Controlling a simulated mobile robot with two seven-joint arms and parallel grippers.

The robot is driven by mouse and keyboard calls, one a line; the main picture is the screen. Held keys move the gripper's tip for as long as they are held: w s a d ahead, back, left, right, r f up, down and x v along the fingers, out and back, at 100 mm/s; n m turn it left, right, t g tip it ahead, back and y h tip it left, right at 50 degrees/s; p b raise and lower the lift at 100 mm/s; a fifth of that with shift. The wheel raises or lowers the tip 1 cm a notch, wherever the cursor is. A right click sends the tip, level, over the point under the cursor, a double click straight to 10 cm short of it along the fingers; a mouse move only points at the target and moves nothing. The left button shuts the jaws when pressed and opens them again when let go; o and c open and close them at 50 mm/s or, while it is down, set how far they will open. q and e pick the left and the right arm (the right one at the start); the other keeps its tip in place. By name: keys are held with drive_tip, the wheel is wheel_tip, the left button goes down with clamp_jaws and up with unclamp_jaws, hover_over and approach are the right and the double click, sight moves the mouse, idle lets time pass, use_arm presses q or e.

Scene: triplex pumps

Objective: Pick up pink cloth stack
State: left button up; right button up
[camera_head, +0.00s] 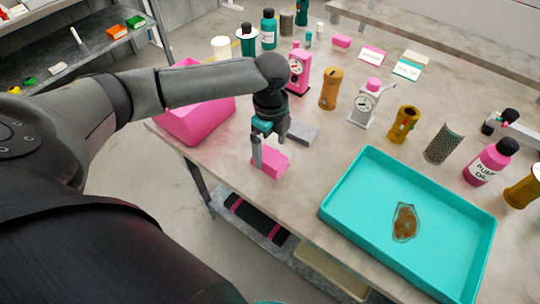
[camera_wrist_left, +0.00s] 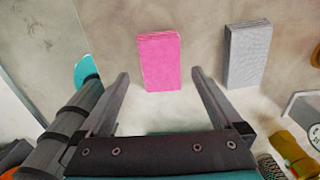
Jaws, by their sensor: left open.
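The pink cloth stack (camera_head: 269,164) lies on the table near its front edge in the head view. My left gripper (camera_head: 270,150) is over it, pointing down, with its fingers apart. In the left wrist view the pink cloth stack (camera_wrist_left: 159,62) shows just ahead of and between the two open fingertips (camera_wrist_left: 160,75). Nothing is held between them. I cannot tell the exact height of the fingers above the cloth. My right gripper is not in view.
A grey cloth stack (camera_head: 302,133) lies close by, right of the pink one, and in the wrist view (camera_wrist_left: 246,55). A pink bin (camera_head: 196,122) stands left. A teal tray (camera_head: 341,184) is at right. Gauges and bottles stand behind. The table's front edge is near.

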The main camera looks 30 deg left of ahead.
sight(270, 157)
use_arm(q)
wheel_tip(270, 157, down, 3)
drive_tip(key=shift+r, duration=0.1)
drive_tip(key=shift+c, duration=0.2)
drive_tip(key=c, duration=1.2)
drive_tip(key=shift+r, duration=0.1)
drive_tip(key=shift+c, duration=0.2)
wheel_tip(270, 157, up, 20)
drive_tip(key=p, duration=0.4)
